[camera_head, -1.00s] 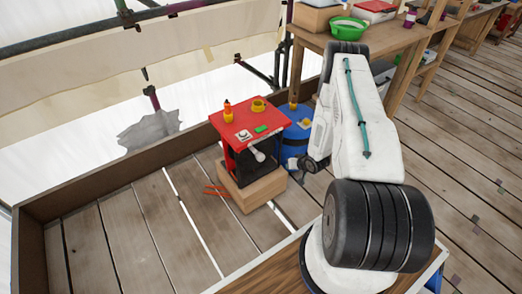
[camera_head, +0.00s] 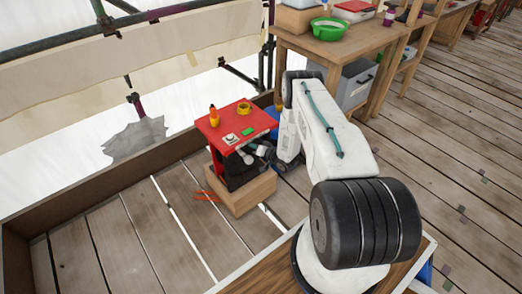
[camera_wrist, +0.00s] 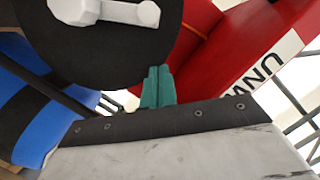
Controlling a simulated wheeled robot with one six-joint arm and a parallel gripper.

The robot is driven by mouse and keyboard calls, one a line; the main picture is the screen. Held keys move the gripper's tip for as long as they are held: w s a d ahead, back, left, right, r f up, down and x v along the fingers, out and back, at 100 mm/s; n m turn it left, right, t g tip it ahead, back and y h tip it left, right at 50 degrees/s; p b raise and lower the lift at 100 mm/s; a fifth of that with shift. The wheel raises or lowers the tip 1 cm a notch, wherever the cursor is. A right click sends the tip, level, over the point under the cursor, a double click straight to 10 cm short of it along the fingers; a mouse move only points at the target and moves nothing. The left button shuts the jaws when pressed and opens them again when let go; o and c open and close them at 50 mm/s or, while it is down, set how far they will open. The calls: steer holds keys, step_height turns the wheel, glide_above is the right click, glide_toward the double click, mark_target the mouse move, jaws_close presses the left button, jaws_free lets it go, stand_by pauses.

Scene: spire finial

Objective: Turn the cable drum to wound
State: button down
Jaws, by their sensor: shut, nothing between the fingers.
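The cable drum shows in the wrist view as a black disc (camera_wrist: 100,50) with a white handle (camera_wrist: 105,12) across its hub at the top edge. In the head view the dark drum (camera_head: 238,172) sits under the red top of a small stand (camera_head: 212,132). In the wrist view, red panels with a white label (camera_wrist: 262,66) reading "UNW", the rest cut off, are on the right. My gripper (camera_wrist: 157,88) has teal fingers, shut and empty, at the disc's lower right edge. I cannot tell whether they touch it. The head view mostly hides the fingers behind my arm.
A blue barrel (camera_wrist: 35,105) stands beside the drum in the wrist view. The stand rests on a wooden block (camera_head: 243,192). A workbench (camera_head: 330,50) stands behind.

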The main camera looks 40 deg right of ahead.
mark_target(241, 149)
steer(key=shift+a+f, duration=1.3)
steer(key=shift+f, duration=0.25)
steer(key=shift+a, duration=0.15)
steer(key=shift+a+n, duration=0.2)
steer(key=shift+n, duration=0.1)
steer(key=shift+a, duration=0.15)
